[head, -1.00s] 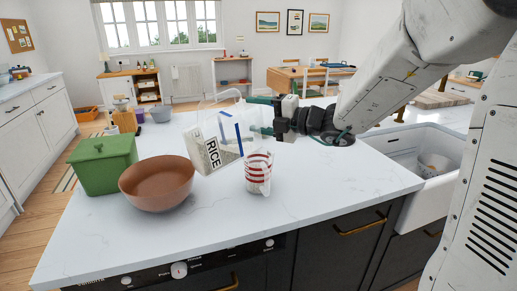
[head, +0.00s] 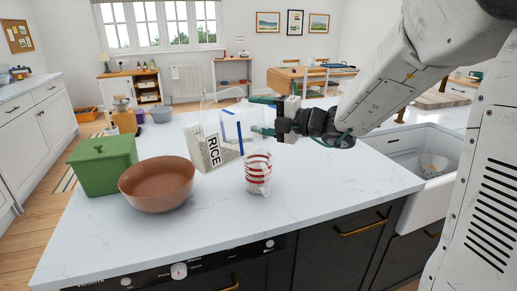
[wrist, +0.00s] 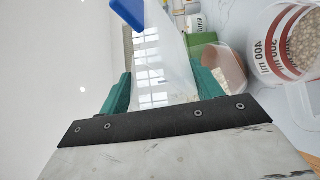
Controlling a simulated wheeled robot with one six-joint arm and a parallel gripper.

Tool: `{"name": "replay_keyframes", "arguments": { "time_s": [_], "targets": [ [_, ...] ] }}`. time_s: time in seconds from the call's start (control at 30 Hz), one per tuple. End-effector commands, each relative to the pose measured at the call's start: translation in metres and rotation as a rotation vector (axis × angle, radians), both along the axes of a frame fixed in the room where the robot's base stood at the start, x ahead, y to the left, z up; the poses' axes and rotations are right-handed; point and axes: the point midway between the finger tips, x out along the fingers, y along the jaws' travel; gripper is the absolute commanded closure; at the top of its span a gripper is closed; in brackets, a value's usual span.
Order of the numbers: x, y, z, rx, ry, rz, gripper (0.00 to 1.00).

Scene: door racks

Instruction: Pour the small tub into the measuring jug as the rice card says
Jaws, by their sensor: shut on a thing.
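Pale grains show behind the lettering. In the wrist view the clear tub (wrist: 160,65) lies between my green fingers. The measuring jug (head: 258,173), clear with red bands, stands upright just right of and below the tub. The wrist view shows the jug (wrist: 270,60) with pale grains in it. I see no grains falling.
A brown bowl (head: 158,185) and a green lidded box (head: 103,165) stand left on the white worktop (head: 330,185). A sink (head: 432,175) with a vessel in it is at the right. The front right of the worktop is clear.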

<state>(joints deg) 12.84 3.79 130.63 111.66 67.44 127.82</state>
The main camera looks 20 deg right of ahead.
Motion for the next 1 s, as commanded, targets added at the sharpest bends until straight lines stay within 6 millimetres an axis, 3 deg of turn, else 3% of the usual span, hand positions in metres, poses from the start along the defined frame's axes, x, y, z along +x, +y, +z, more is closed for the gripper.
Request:
{"name": "replay_keyframes", "arguments": {
  "time_s": [1.0],
  "targets": [
    [0.0013,-0.0025,0.0006,0.058,0.024,0.003,1.00]
  ]
}}
